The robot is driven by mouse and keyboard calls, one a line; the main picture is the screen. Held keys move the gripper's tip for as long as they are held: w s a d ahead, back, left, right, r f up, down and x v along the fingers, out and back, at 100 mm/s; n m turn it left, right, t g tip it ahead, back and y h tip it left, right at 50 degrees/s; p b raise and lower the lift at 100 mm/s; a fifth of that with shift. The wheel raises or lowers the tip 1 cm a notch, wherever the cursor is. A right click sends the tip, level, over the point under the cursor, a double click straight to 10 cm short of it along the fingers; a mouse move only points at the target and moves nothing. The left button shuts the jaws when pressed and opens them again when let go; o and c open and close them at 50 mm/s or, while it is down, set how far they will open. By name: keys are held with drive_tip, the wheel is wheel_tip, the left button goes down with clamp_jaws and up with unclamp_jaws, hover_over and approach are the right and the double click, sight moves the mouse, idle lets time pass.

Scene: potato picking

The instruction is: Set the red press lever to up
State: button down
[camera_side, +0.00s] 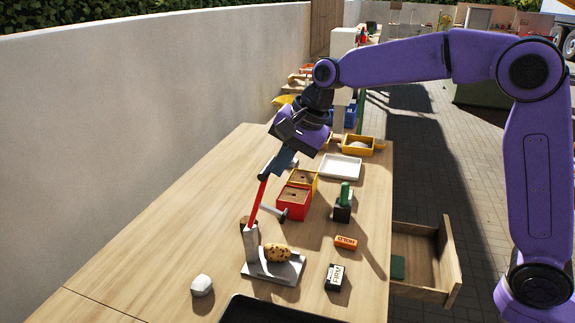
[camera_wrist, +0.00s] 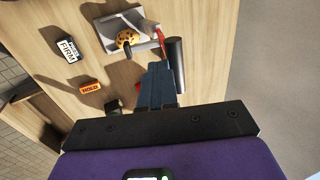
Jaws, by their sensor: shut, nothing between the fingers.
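The red press lever (camera_side: 257,202) rises steeply from the press post (camera_side: 250,242), leaning a little right, with a dark end at the top. It also shows in the wrist view (camera_wrist: 161,42), just ahead of my fingers. My gripper (camera_side: 271,170) is shut and empty, its blue-grey fingertips right at the lever's top end. They also show in the wrist view (camera_wrist: 160,70); I cannot tell whether they touch the lever.
A white lump (camera_side: 202,285), a FIRM box (camera_side: 334,277), an orange HOLD block (camera_side: 346,242) and a green-topped stamp (camera_side: 343,203) stand nearby. Red (camera_side: 293,203) and yellow boxes stand behind the press. An open drawer (camera_side: 420,255) juts out right. The table's left side is clear.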

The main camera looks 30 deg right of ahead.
drive_tip(key=shift+w+a+r, duration=0.25)
drive_tip(key=shift+w+a, duration=0.1)
drive_tip(key=shift+w, duration=0.05)
drive_tip(key=s+d+f+v, duration=0.1)
drive_tip(key=v, duration=1)
drive_tip(key=shift+s+d+r, duration=0.25)
drive_tip(key=shift+s+d, duration=0.15)
drive_tip(key=shift+s, duration=0.05)
drive_tip(key=s+d+f+n+g+h, duration=0.1)
drive_tip(key=s+d+f+n, duration=0.4)
drive_tip(key=s, duration=0.5)
drive_tip(key=s+d+f+n+g+h, duration=0.1)
drive_tip(key=s+d+f+n, duration=0.5)
drive_tip(key=s+n, duration=0.3)
drive_tip(key=s+d+f+n+g+h, duration=0.1)
drive_tip(key=s+d+f+n, duration=0.4)
drive_tip(key=s, duration=0.7)
wheel_tip(320, 180, down, 3)
drive_tip(key=n, duration=0.2)
drive_tip(key=shift+s+d+n, duration=0.3)
drive_tip(key=shift+s+d, duration=0.1)
